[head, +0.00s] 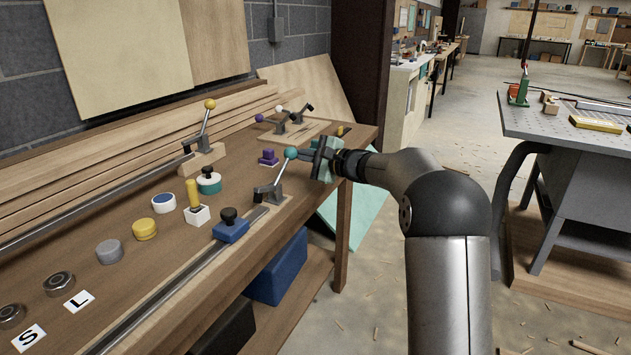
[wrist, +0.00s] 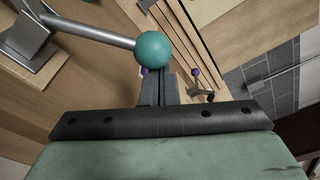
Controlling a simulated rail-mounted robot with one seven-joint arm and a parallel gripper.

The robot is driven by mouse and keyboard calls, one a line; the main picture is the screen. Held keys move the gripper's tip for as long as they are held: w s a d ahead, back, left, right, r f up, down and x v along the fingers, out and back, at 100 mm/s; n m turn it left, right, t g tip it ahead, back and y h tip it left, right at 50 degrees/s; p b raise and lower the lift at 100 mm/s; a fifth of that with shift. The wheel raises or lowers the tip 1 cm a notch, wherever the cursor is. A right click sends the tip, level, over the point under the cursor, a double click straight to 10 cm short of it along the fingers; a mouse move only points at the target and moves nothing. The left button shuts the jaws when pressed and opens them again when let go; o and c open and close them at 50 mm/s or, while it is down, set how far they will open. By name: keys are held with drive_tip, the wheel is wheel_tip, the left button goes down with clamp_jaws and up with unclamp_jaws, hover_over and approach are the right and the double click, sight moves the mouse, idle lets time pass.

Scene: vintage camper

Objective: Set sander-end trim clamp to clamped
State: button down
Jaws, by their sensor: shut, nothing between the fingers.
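A toggle clamp with a teal ball knob (head: 290,153) and grey metal base (head: 268,192) stands near the front right part of the workbench. Its lever rises toward the right, tilted up. In the wrist view the teal knob (wrist: 152,49) is close in front of my fingers and hides part of them. My gripper (head: 303,154) is shut and empty, with its fingertips right beside the knob; I cannot tell whether they touch it. Other clamps have a yellow knob (head: 210,104), a purple knob (head: 259,118) and a white knob (head: 279,109). No label shows which is the sander-end one.
On the workbench (head: 180,275) a blue block with a black knob (head: 231,228), a yellow post (head: 194,198), a purple piece (head: 268,158) and several round buttons stand left of my gripper. Boards lie along the wall. A grey table (head: 560,125) stands at the right.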

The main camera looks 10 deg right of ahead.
sight(295, 153)
drive_tip(key=shift+s+a+r+n+b, duration=0.35)
drive_tip(key=shift+r+n+b, duration=0.3)
drive_tip(key=shift+b, duration=0.55)
drive_tip(key=shift+s+a+r+n+b, duration=0.2)
drive_tip(key=shift+s+r+n+b, duration=0.35)
drive_tip(key=shift+b, duration=0.7)
drive_tip(key=shift+s+a+r+n+b, duration=0.25)
drive_tip(key=shift+r+n+b, duration=0.4)
drive_tip(key=shift+n+b, duration=0.4)
drive_tip(key=shift+a, duration=0.1)
drive_tip(key=b+v, duration=0.4)
drive_tip(key=v, duration=0.6)
drive_tip(key=shift+f+t+b, duration=0.2)
drive_tip(key=shift+t+b, duration=0.1)
drive_tip(key=shift+b, duration=0.05)
